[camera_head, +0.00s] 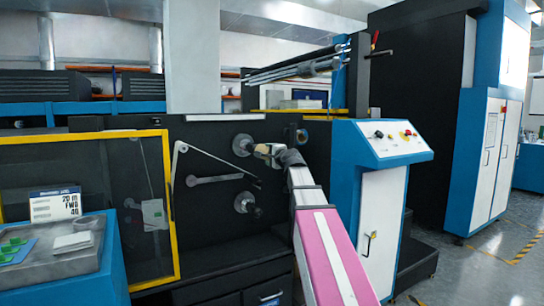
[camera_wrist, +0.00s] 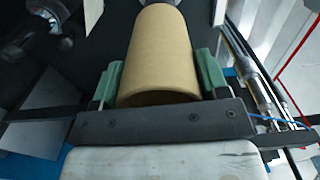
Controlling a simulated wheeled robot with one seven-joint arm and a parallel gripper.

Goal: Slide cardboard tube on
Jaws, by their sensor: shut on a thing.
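A tan cardboard tube (camera_wrist: 158,50) lies between the green fingers of my gripper (camera_wrist: 160,78), which are shut on its two sides. Its open near end faces the wrist camera, and its far end reaches the top of the wrist view. In the head view the tube (camera_head: 262,150) is small, just right of the upper round spindle hub (camera_head: 241,145) on the black machine face. My gripper (camera_head: 272,155) is behind it on the right. I cannot tell whether the tube's far end is around the spindle or only in front of it.
A lower spindle hub (camera_head: 247,205) and a grey lever (camera_head: 213,179) stick out from the black face. A yellow-framed clear guard (camera_head: 170,210) stands at left. A blue and white control console (camera_head: 385,143) stands close at right of my arm.

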